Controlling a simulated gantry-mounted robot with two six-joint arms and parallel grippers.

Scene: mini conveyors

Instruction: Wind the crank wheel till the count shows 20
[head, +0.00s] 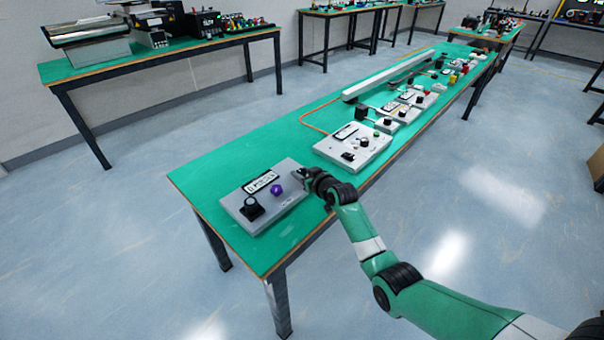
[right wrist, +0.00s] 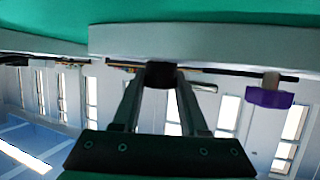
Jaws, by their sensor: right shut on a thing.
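A grey control box (head: 285,214) lies at the near end of the long green table. It carries a white counter display (head: 260,181), whose digits are too small to read, a purple knob (head: 276,190) and a black knob (head: 252,207). My right gripper (head: 305,176) is at the box's right end. In the right wrist view its fingers (right wrist: 160,85) are shut on a small dark knob (right wrist: 160,72) beside the grey box. The purple knob shows there at the right (right wrist: 270,97). I cannot tell whether the dark knob belongs to the crank wheel. My left gripper is not in view.
A larger white control panel (head: 345,150) stands just beyond the box on the same green table (head: 222,166). Several smaller boxes and a long pale rail (head: 388,77) lie farther along. The table's near left corner is clear.

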